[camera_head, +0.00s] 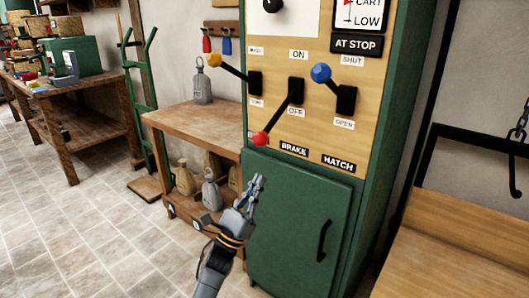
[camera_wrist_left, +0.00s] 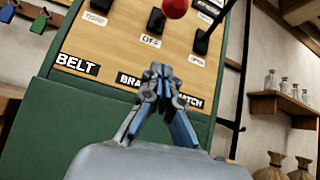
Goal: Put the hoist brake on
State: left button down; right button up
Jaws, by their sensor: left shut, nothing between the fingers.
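The brake lever has a red knob (camera_head: 260,138) and slants down to the left from its black slot block (camera_head: 296,90), past the OFF label. The ON label (camera_head: 299,55) is above the block. The BRAKE plate (camera_head: 293,149) is below it on the wooden panel. In the left wrist view the red knob (camera_wrist_left: 175,8) shows at the top edge, beyond my fingertips. My left gripper (camera_head: 257,182) is shut and empty, below the red knob and apart from it, in front of the green cabinet. My right gripper is not in view.
The lever with the yellow knob (camera_head: 214,60) is on the left, the HATCH lever with the blue knob (camera_head: 320,72) on the right; both point up-left. A wooden table (camera_head: 190,120) with a grey weight (camera_head: 202,85) stands left. A wooden bench (camera_head: 450,240) is at right.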

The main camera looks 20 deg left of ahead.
pick_arm(q)
jog(key=w+d+r+p, duration=0.1)
jog(key=w+r, duration=0.2)
jog(key=r, duration=0.5)
jog(key=shift+r, duration=0.35)
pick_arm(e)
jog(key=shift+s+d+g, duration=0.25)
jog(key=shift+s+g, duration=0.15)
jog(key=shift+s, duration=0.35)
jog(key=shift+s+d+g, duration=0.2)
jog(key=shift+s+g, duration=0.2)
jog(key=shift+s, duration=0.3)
